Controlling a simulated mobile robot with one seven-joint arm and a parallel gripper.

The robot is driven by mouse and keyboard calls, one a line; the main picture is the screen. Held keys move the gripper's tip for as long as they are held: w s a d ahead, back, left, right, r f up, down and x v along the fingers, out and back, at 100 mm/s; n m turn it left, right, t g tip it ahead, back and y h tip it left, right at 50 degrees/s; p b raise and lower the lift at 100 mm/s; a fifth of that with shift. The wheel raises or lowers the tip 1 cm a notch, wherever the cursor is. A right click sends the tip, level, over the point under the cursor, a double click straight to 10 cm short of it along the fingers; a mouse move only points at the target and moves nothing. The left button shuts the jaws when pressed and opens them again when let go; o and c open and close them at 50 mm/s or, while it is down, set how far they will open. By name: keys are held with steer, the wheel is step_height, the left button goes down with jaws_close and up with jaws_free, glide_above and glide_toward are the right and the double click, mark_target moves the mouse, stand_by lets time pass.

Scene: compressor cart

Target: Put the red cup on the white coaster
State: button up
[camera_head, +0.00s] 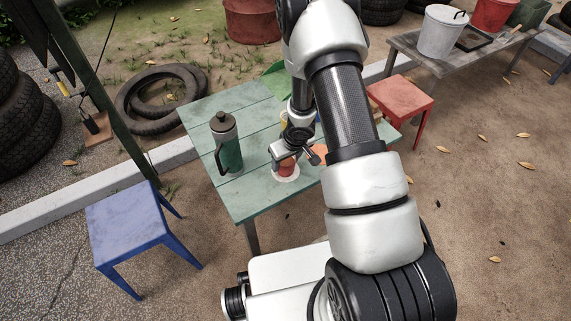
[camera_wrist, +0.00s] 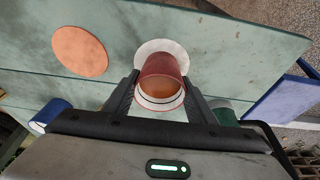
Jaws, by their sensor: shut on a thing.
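The red cup (camera_head: 287,167) is at the front part of the green table, over the white coaster (camera_head: 288,179). My gripper (camera_wrist: 162,94) is shut on the cup, with one finger on each side in the wrist view. In that view the cup (camera_wrist: 163,65) covers much of the white coaster (camera_wrist: 146,53), whose pale rim shows beyond it. The cup looks roughly upright in the head view. I cannot tell whether its base touches the coaster.
A dark-lidded green flask (camera_head: 227,150) stands to the left on the table (camera_head: 250,198). A round orange coaster (camera_wrist: 80,51) lies flat beside the cup. A blue stool (camera_head: 126,222) and a red stool (camera_head: 402,97) stand beside the table.

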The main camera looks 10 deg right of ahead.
steer(key=shift+r, duration=0.15)
steer(key=o, duration=1.2)
steer(key=shift+f, duration=0.2)
steer(key=shift+c, duration=0.2)
steer(key=shift+r, duration=0.1)
